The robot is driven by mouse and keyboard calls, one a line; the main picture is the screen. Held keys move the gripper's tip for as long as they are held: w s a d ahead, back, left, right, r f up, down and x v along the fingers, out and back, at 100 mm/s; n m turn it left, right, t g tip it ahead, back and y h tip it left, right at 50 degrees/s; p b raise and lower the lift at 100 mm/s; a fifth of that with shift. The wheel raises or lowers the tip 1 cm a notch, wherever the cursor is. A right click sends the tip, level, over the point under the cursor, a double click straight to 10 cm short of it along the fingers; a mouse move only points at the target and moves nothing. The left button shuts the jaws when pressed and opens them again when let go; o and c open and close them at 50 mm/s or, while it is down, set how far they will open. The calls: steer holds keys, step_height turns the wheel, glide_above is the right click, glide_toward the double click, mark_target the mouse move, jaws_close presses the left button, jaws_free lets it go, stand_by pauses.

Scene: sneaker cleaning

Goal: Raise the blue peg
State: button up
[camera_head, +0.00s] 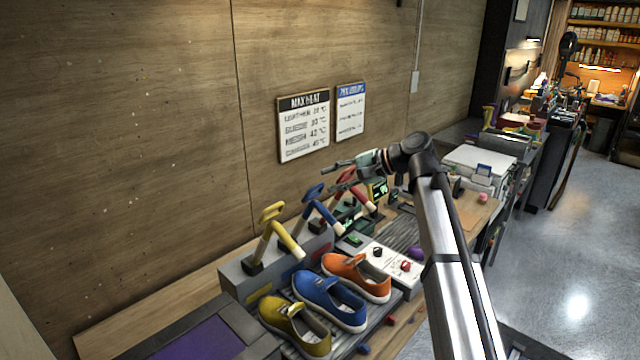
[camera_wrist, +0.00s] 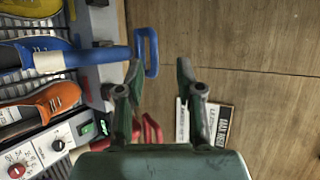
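The blue peg (camera_head: 322,210) leans from the grey block, with a loop handle at its upper end and a cream band near its lower end. In the wrist view the blue peg (camera_wrist: 100,56) lies across the upper left, its loop just ahead of the fingertips and closer to the left finger. My gripper (camera_head: 331,168) is above and to the right of the blue handle in the head view. The fingers are spread with nothing held between them in the wrist view (camera_wrist: 159,66). Contact with the loop cannot be made out.
A yellow peg (camera_head: 268,237) and a red peg (camera_head: 352,188) flank the blue one. Yellow, blue (camera_head: 328,300) and orange shoes sit on a ribbed rack in front. A control box with knobs (camera_head: 385,262) is right of them. The wooden wall (camera_head: 150,150) stands close behind.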

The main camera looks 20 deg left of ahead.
steer(key=v, duration=0.6)
steer(key=shift+r, duration=0.1)
stand_by(0.3)
